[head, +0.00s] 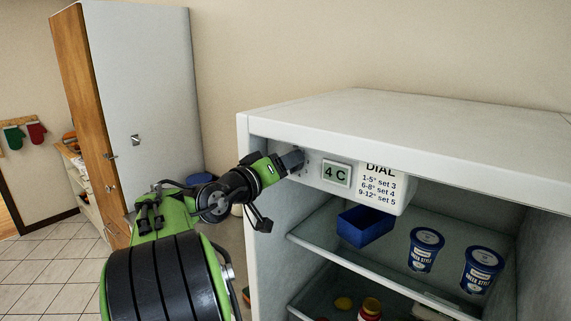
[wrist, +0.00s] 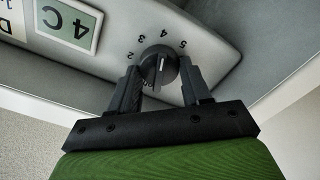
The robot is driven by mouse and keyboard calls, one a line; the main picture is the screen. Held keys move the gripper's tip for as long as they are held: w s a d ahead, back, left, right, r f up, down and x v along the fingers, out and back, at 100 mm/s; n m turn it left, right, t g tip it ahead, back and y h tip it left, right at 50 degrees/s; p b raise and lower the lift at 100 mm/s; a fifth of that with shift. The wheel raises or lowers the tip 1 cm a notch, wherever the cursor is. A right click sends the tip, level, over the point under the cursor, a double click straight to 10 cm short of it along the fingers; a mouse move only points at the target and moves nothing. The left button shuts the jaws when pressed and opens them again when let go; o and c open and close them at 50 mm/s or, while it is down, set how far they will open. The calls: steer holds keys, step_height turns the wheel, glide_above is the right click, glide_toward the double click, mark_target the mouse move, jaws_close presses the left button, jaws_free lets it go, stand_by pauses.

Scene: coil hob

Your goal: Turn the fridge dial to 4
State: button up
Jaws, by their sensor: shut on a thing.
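The fridge dial (wrist: 158,66) is a dark round knob on the pale control housing, with numbers around its rim in the wrist view. My gripper (wrist: 159,72) has one dark finger on each side of the knob and is shut on it. A light mark on the knob lies roughly in line with the 4, but I cannot tell exactly where it points. In the head view my gripper (head: 292,160) reaches the left end of the housing and hides the dial. A display (head: 336,174) beside it reads 4 C.
A label (head: 378,185) reads 1-5° set 3, 6-8° set 4, 9-12° set 5. The open fridge holds a blue bin (head: 365,227) and blue tubs (head: 426,249) on a glass shelf (head: 330,245). A tall cabinet (head: 145,110) stands behind at left.

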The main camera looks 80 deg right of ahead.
stand_by(0.3)
steer(key=o, duration=1)
steer(key=shift+o, duration=0.2)
